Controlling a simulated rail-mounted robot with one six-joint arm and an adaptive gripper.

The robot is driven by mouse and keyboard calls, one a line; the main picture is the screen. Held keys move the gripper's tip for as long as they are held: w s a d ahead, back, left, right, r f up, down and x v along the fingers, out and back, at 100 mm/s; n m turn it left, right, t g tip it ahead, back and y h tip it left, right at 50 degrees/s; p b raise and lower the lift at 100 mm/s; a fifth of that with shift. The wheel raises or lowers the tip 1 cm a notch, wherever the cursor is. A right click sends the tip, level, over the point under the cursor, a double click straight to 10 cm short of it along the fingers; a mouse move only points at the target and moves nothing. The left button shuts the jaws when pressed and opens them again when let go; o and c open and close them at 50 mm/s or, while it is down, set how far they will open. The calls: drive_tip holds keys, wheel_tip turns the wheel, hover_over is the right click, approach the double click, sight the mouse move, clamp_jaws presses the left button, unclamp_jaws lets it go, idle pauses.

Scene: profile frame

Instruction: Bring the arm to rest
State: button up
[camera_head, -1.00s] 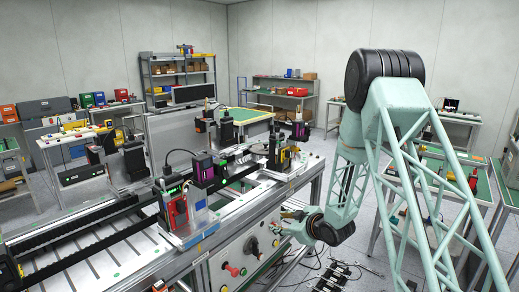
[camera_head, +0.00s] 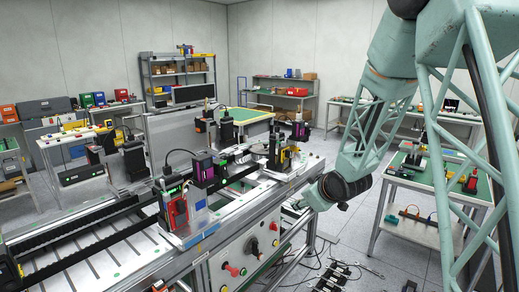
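My mint-green lattice arm (camera_head: 362,150) comes down from the upper right in the head view. Its dark wrist joint (camera_head: 345,188) is beside the right end of the machine bench. My gripper (camera_head: 293,207) points left, close to the front edge of that bench above the control panel. It is small and partly hidden by the wrist, so I cannot tell its opening or whether it touches the bench. No held object can be made out.
The machine bench (camera_head: 130,262) with a black conveyor fills the left and centre. Its control panel (camera_head: 240,258) carries knobs and buttons. A work table (camera_head: 440,180) stands right, behind my arm. Cables and tools (camera_head: 340,275) lie on the floor below the wrist.

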drive_tip(key=s+d+r+m+g+h, duration=0.1)
drive_tip(key=s+d+r+m, duration=0.1)
drive_tip(key=s+r, duration=0.55)
drive_tip(key=s+d+r+m+g+h, duration=0.1)
drive_tip(key=s+d+r, duration=0.25)
drive_tip(key=s, duration=0.65)
drive_tip(key=s+d+r+m+h, duration=0.1)
drive_tip(key=s+d+r+m, duration=0.1)
drive_tip(key=s+r, duration=0.5)
drive_tip(key=s+a+r+m+g, duration=0.1)
drive_tip(key=s+m+g, duration=0.1)
drive_tip(key=s, duration=1.5)
drive_tip(key=s+a+r+m+g, duration=0.1)
drive_tip(key=s+a+m, duration=0.1)
drive_tip(key=s, duration=1.6)
drive_tip(key=shift+s+g, duration=0.35)
drive_tip(key=shift+g, duration=0.05)
drive_tip(key=shift+c, duration=0.2)
